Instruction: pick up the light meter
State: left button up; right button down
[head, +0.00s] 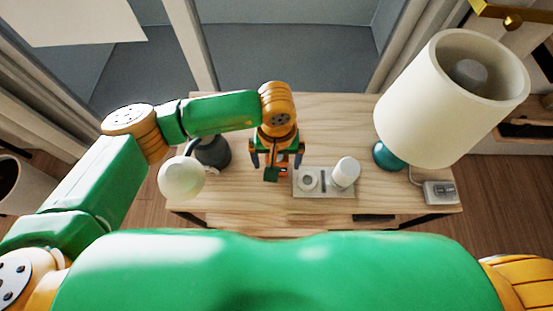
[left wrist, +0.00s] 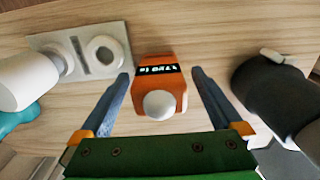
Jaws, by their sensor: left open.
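The light meter (left wrist: 160,88) is an orange body with a dark display strip and a pale round dome, lying on the wooden table in the left wrist view. My left gripper (left wrist: 161,76) is open, with one blue-grey finger on each side of the meter and a gap visible on both sides. I cannot tell the height of the fingertips over the table. In the head view my left gripper (head: 276,160) points down over the table's middle and largely hides the meter. My right gripper is not in view.
A grey plate (head: 323,190) with a ring recess and a white cylinder (head: 346,171) sits just right of the gripper. A dark grey base (head: 212,153) with a white globe (head: 182,178) stands left. A teal-based lamp with a large cream shade (head: 440,105) stands right.

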pick_arm(q)
grip_shut()
jog(key=shift+r, duration=0.1)
